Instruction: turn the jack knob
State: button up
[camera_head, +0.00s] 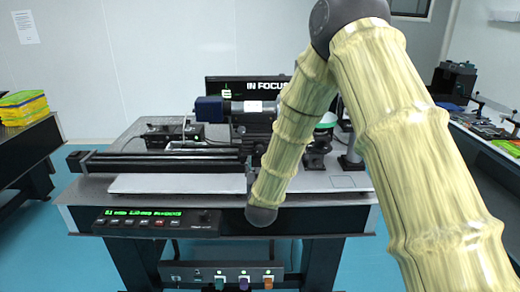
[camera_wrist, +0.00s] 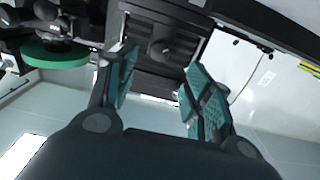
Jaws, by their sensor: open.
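In the wrist view, a dark round knob (camera_wrist: 161,50) sits on the face of a dark block (camera_wrist: 150,78), which looks like the jack. My gripper (camera_wrist: 160,65) is open, with one teal-padded finger on each side of the knob's line. The knob shows in the gap ahead of the fingers. No contact shows, and the depth left between them is hard to judge. In the head view my arm crosses the middle of the table and hides the gripper. I cannot make out the jack knob there.
A green disc (camera_wrist: 55,53) on a dark mount lies left of my fingers. The optical table (camera_head: 84,190) carries a long black rail (camera_head: 160,162), a blue-ended cylinder (camera_head: 210,108) and a monitor (camera_head: 268,88). A control box (camera_head: 158,222) hangs at its front edge. Blue floor is clear at the left.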

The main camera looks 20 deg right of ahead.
aim_at(260, 151)
jog(key=p+x, duration=0.3)
jog(key=x, duration=0.7)
jog(key=shift+w+f, duration=0.1)
jog(key=c, duration=1)
jog(key=shift+f+b, duration=0.1)
jog(key=shift+b, duration=0.2)
